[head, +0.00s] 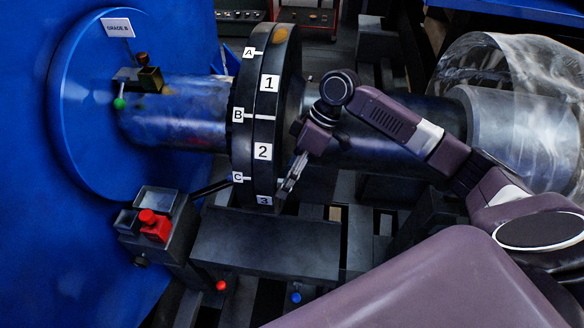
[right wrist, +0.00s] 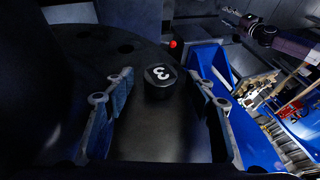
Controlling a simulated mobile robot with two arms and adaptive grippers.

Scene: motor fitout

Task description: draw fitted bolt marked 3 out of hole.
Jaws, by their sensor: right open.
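My right gripper (right wrist: 162,90) is open, with one finger on each side of the bolt head and a visible gap to each. In the head view my right gripper (head: 287,187) is at the lower right side of the big dark flange (head: 241,150), near the rim label 3 (head: 264,200). The bolt itself is hidden there. A small distant gripper (right wrist: 236,20), apparently my left, shows in the right wrist view.
A shaft (head: 390,140) runs right from the flange, close behind my right arm. A blue bin (right wrist: 212,68) stands beyond the right finger. A control box (head: 158,222) with a red knob stands left of the flange. Dark holes (right wrist: 125,48) show in the flange face.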

